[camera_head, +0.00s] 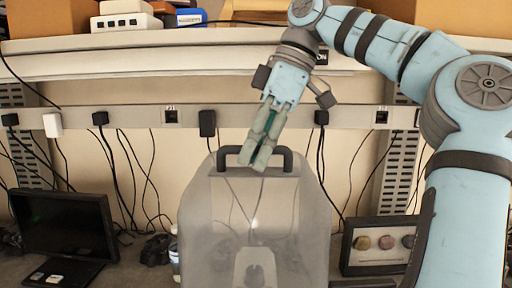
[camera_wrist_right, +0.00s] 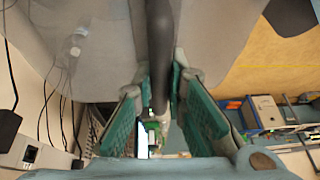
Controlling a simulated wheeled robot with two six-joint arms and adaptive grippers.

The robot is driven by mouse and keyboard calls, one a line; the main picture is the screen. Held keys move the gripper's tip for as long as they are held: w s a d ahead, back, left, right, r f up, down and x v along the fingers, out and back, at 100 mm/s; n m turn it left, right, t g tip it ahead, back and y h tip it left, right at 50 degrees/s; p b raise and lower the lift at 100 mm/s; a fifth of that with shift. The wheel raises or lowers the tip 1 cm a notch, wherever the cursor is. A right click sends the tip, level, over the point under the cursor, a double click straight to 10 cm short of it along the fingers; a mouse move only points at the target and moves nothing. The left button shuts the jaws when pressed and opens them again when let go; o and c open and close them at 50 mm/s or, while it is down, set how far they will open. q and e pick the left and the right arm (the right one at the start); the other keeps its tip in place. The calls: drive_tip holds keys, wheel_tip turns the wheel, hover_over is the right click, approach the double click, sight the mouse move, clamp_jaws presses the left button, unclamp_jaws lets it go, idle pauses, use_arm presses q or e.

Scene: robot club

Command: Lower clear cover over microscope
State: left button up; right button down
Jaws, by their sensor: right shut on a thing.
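The clear cover (camera_head: 205,215) is a tall, frosted see-through hood with a dark handle (camera_head: 289,158) on top. It appears upright in the middle of the head view, its lower edge cut off by the frame. My right gripper (camera_head: 262,155) points down at the handle and is shut on it. In the right wrist view the dark handle bar (camera_wrist_right: 158,50) runs between the green finger pads (camera_wrist_right: 163,110). A pale shape with a dark part, likely the microscope (camera_head: 255,270), shows dimly through the cover; its base is out of frame. My left gripper is not in view.
A dark laptop (camera_head: 65,230) stands at the left. A framed panel with round pieces (camera_head: 378,243) stands just right of the cover. A bottle (camera_head: 174,255) is close at the cover's left. Cables hang from a socket rail (camera_head: 270,118) behind, with a loaded shelf above.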

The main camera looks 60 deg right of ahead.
sight(257, 183)
drive_tip(key=shift+f+b, duration=2.1)
drive_tip(key=shift+f, duration=0.8)
wheel_tip(257, 183, down, 8)
drive_tip(key=b, duration=0.7)
drive_tip(key=shift+f, duration=0.1)
wheel_tip(257, 183, down, 6)
drive_tip(key=b, duration=0.5)
